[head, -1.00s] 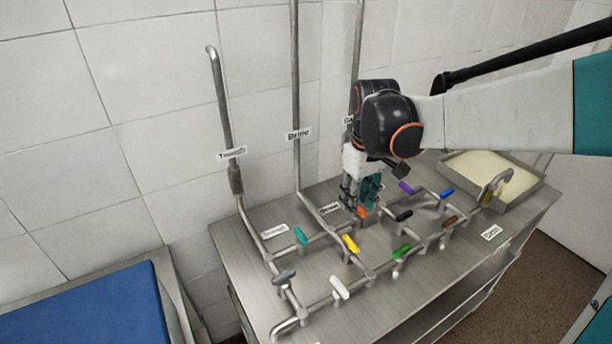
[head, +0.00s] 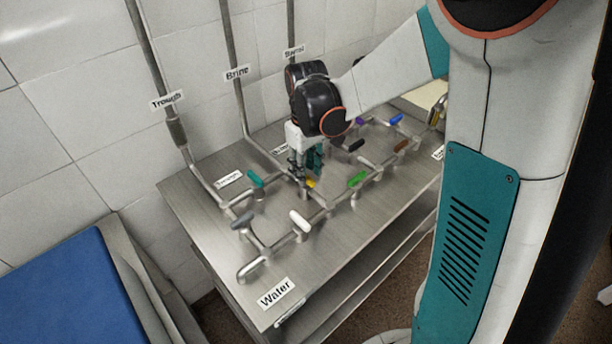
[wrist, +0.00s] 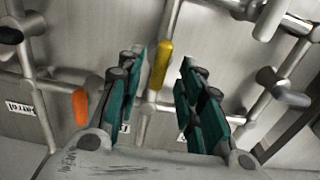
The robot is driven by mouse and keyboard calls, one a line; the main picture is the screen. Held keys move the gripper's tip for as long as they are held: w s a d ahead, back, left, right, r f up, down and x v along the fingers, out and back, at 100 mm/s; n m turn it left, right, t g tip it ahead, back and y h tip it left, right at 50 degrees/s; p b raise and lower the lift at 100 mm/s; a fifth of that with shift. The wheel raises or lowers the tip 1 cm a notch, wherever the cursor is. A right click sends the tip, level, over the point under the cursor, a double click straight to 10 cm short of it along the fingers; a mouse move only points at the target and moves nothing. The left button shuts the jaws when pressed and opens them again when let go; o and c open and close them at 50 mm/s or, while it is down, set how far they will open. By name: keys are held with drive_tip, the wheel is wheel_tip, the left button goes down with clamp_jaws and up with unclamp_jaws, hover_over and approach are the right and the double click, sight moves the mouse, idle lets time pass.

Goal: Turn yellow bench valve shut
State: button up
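The yellow valve handle (wrist: 162,64) shows in the wrist view, lying along its pipe between my two teal fingers. My gripper (wrist: 160,60) is open, with one finger on each side of the handle and a gap visible on both sides. In the head view my gripper (head: 305,172) points down at the pipework and hides most of the yellow handle (head: 311,184). How far the fingertips are above the handle is hard to tell.
An orange handle (wrist: 80,107) is left of my fingers in the wrist view. In the head view, teal (head: 255,179), white (head: 299,221), grey (head: 242,221) and green (head: 357,179) handles stand nearby on the steel bench (head: 345,235). Upright pipes run along the tiled wall.

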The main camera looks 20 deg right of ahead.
drive_tip(key=shift+f, duration=0.8)
drive_tip(key=shift+c, duration=0.3)
clamp_jaws()
